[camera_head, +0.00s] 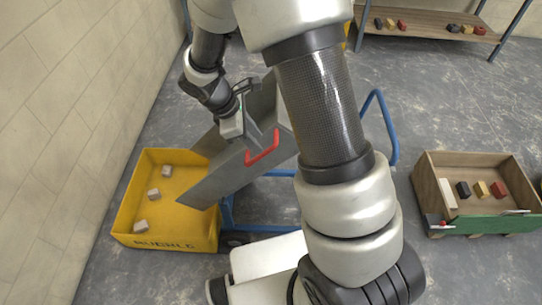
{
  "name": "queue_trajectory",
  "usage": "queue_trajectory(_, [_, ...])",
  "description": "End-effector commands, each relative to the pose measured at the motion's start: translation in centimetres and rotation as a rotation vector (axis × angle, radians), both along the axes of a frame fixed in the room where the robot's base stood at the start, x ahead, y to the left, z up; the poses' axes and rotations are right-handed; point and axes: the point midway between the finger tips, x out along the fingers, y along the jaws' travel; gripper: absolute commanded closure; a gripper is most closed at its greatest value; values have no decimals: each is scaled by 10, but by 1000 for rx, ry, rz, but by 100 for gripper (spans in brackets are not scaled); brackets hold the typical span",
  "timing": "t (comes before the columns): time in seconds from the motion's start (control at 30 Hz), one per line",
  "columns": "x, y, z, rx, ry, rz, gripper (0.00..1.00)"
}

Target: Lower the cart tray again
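The grey cart tray (225,180) is tilted steeply, its low left lip hanging at the right edge of the yellow tub (178,240). A red handle (263,148) is on the tray's near side. The blue cart frame (385,125) shows behind and below the tray, partly hidden by my arm. The inside of the tray is mostly hidden.
Several grey blocks (153,195) lie in the yellow tub. A wooden box with a green front (490,224) at the right holds several coloured blocks. A wooden shelf (430,22) with small blocks stands at the back right. A tiled wall (60,120) bounds the left.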

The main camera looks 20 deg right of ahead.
Motion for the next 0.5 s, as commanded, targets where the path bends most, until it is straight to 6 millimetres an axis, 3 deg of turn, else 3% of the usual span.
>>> queue_trajectory(0.2, [1,-20,-48,-1,4,-3,69])
queue_trajectory(0.5, [4,-42,-97,0,1,-3,69])
